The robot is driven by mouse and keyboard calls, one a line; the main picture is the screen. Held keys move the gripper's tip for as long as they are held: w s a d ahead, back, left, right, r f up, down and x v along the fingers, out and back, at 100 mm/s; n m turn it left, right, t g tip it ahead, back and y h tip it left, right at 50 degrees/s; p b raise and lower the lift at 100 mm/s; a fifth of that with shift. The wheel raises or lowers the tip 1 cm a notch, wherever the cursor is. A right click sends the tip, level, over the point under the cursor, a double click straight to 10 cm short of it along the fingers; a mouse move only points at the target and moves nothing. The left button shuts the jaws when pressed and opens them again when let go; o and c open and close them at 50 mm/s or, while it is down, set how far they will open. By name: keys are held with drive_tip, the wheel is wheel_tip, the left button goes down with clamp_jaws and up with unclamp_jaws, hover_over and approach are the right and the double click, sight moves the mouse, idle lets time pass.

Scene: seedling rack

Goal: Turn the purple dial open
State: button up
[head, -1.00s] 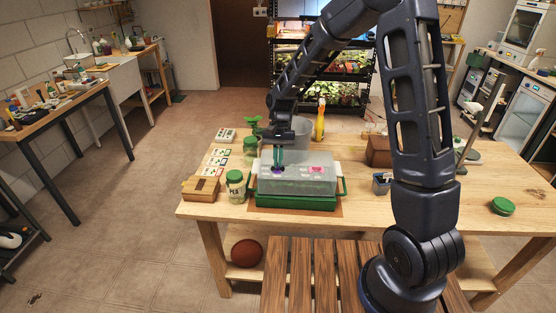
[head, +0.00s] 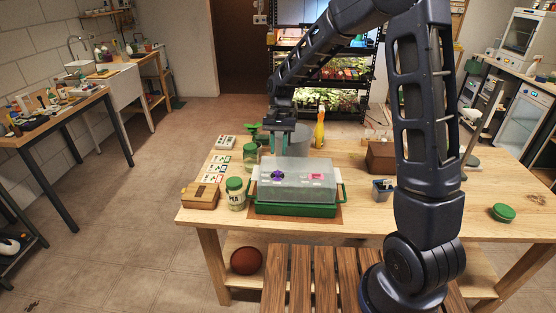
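The purple dial (head: 278,175) is on the left part of the clear lid (head: 298,185) of a green seedling tray (head: 296,209) on the wooden table. It is now uncovered, but it is too small to tell how far it is turned. A pink dial (head: 316,176) is on the same lid to its right. My gripper (head: 279,150) is above and behind the purple dial, apart from it.
A green-lidded jar (head: 235,193) and a wooden box (head: 200,196) stand left of the tray. A grey bucket (head: 300,136) and a yellow bottle (head: 320,130) stand behind it. A small dark container (head: 382,190) is at its right. The table's front right is mostly clear.

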drive_tip(key=shift+v, duration=1.85)
